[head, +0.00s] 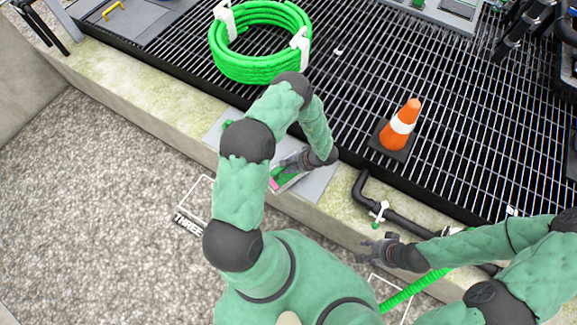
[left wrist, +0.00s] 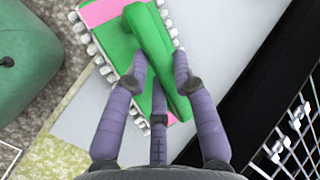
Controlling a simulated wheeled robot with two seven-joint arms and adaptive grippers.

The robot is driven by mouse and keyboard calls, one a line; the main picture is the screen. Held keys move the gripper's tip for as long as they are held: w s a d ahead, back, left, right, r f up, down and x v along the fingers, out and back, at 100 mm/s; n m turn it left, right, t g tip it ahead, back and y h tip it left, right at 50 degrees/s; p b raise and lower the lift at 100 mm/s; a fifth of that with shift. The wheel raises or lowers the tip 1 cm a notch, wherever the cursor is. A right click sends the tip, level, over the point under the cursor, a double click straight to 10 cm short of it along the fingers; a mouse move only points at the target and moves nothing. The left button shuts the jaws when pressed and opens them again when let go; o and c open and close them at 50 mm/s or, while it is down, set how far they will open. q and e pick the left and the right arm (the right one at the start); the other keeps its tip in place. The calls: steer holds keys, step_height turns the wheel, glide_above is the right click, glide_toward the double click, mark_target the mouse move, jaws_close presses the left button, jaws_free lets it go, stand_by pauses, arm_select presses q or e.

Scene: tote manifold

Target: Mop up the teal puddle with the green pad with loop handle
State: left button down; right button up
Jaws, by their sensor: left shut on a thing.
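The green pad with loop handle (left wrist: 120,55) has a pink stripe and a white tufted fringe in the left wrist view. My left gripper (left wrist: 160,68) is shut on its green loop handle (left wrist: 150,35). In the head view, my left gripper (head: 296,163) holds the pad (head: 284,180) at the grey plate (head: 316,184) on the concrete ledge. I cannot tell whether the pad touches the plate. I see no teal puddle; my arm and the pad hide part of the plate. My right gripper (head: 376,249) is open and empty, near the ledge's front edge.
A black grating (head: 355,60) lies behind the ledge. On it are a coiled green hose (head: 262,66) and an orange cone (head: 403,124). A black pipe (head: 405,219) with a valve runs along the ledge at right. Gravelly floor (head: 110,170) is open at left.

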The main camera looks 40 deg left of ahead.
arm_select(q)
steer(key=shift+f+b, duration=0.5)
steer(key=shift+f, duration=0.45)
stand_by(0.7)
steer(key=shift+w, duration=0.1)
